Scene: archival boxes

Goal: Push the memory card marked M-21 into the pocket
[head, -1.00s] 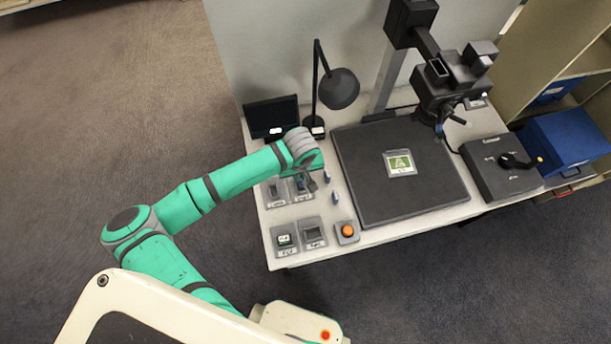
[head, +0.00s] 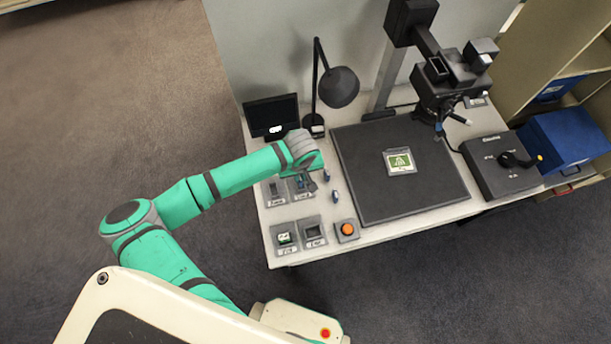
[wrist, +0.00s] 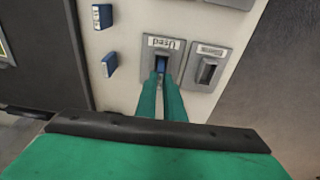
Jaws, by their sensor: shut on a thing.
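My gripper (wrist: 163,82) points down over the grey pocket labelled "Used" (wrist: 183,50) in the wrist view. Its fingers are shut on a blue memory card (wrist: 161,64), whose visible part is at the pocket's slot. How deep the card sits is hidden by the fingers, and no M-21 marking is readable. In the head view the gripper (head: 307,184) is over the same pocket (head: 296,195), in the back row of pockets at the left of the table.
Two other blue cards (wrist: 103,16) (wrist: 109,64) stand on the white table beside the pocket. A second pocket (wrist: 208,70) is on its other side. In the head view, two front pockets (head: 270,236) (head: 322,240), an orange button (head: 347,229) and a lamp (head: 340,87) stand close by.

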